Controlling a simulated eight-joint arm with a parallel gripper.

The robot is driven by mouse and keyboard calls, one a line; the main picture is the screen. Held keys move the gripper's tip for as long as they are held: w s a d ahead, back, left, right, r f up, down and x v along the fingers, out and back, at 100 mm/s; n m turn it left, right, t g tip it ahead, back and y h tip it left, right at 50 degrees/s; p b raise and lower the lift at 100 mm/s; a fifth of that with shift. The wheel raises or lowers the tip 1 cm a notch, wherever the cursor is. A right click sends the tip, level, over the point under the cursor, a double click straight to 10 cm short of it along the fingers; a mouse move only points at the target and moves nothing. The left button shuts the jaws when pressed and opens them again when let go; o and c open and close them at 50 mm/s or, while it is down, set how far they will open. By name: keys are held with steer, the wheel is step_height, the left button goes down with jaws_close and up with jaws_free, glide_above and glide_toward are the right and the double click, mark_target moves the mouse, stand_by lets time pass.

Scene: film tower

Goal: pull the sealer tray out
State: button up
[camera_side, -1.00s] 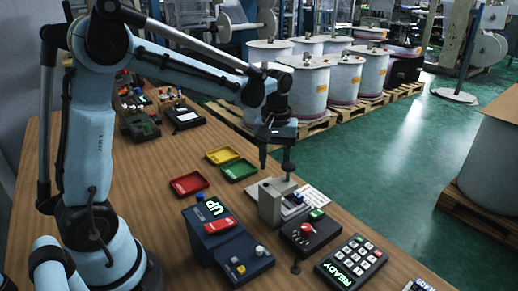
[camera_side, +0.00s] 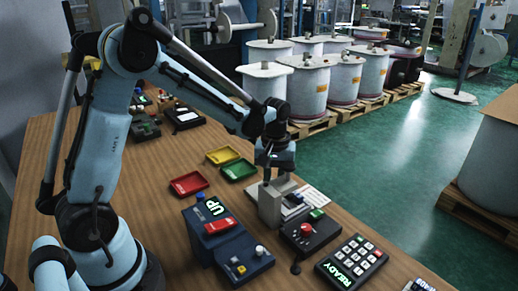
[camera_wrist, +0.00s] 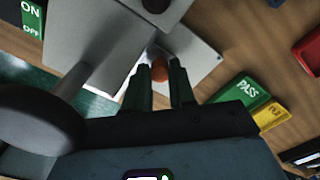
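The sealer (camera_side: 271,204) is a grey block-shaped press on the table, below my gripper in the side view. In the wrist view its grey body (camera_wrist: 98,38) fills the upper left. A light grey plate, which looks like the sealer tray (camera_wrist: 202,58), juts out from under it. An orange round knob (camera_wrist: 160,71) shows at the plate, between my fingertips. My gripper (camera_wrist: 161,80) is low at the sealer, its dark fingers close together on both sides of the knob, seemingly shut on it. The gripper (camera_side: 275,176) also shows in the side view, where its tips are hard to make out.
A dark box with a red button (camera_side: 305,231) and a keypad (camera_side: 350,262) stand right of the sealer. A blue control box (camera_side: 228,243) is in front. Red (camera_side: 188,184), yellow (camera_side: 222,155) and green (camera_side: 238,170) trays lie behind left. A sealer lever (camera_wrist: 68,85) is beside my fingers.

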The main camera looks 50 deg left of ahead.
jaws_close()
steer(key=a, duration=0.8)
steer(key=shift+a, duration=0.1)
steer(key=o, duration=0.5)
jaws_free()
step_height(320, 180, up, 12)
steer(key=shift+r, duration=0.1)
